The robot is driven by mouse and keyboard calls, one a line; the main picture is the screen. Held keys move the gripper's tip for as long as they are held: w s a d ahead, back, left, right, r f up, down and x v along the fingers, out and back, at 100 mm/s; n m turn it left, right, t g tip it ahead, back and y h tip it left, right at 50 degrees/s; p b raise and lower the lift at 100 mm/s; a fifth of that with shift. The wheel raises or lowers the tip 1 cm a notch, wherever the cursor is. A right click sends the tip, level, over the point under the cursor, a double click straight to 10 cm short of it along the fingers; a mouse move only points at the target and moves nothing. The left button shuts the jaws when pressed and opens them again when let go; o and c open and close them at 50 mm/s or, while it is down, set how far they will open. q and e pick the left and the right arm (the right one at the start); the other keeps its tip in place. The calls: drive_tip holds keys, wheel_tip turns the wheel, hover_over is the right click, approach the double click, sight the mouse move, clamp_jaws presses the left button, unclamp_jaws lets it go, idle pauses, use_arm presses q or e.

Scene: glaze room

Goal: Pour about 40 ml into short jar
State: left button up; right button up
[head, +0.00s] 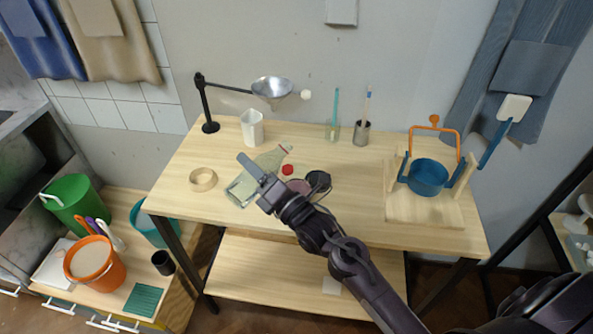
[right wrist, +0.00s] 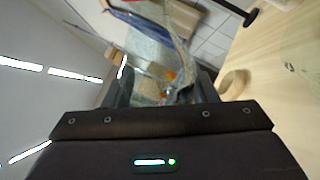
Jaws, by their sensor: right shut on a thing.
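My right gripper (head: 255,176) is over the front middle of the wooden table, shut on a clear glass bottle (head: 239,190). The bottle is strongly tilted, its neck toward the upper right with a reddish ring near the mouth. The glass also shows between the fingers in the right wrist view (right wrist: 150,45). A pinkish round thing (head: 299,186) is partly hidden by my gripper. I cannot tell which vessel is the short jar, nor any liquid level. My left gripper is not in view.
A red cap (head: 288,169) and a wooden ring (head: 203,180) lie on the table (head: 355,215). A blue pot (head: 427,178) sits in a wooden stand at right. Clear tabletop lies between.

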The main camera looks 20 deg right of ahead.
drive_tip(key=n, duration=0.1)
drive_tip(key=d+n, duration=0.1)
drive_tip(key=r+n+g+y, duration=0.1)
drive_tip(key=shift+w+d+n, duration=0.15)
drive_tip(key=shift+d+n, duration=0.1)
drive_tip(key=shift+n, duration=0.15)
drive_tip(key=shift+w+d+r+n+g+b, duration=0.15)
drive_tip(key=shift+d+n+g+b, duration=0.2)
drive_tip(key=shift+n, duration=0.75)
wheel_tip(320, 180, down, 2)
drive_tip(key=n+b, duration=0.2)
drive_tip(key=shift+g+b, duration=0.3)
drive_tip(key=shift+g, duration=0.05)
drive_tip(key=shift+r+n, duration=0.4)
drive_tip(key=shift+n, duration=0.5)
drive_tip(key=shift+a+f+n+g+b, duration=0.1)
drive_tip(key=shift+f+n+g+b, duration=0.3)
drive_tip(key=shift+f+n+b, duration=0.5)
drive_tip(key=shift+r+n+b, duration=0.25)
drive_tip(key=shift+n+b, duration=0.05)
drive_tip(key=shift+n, duration=0.1)
drive_tip(key=shift+r+n, duration=0.3)
drive_tip(key=shift+r, duration=0.05)
drive_tip(key=shift+r+n+g, duration=0.3)
drive_tip(key=shift+r+n, duration=0.05)
drive_tip(key=shift+n, duration=0.15)
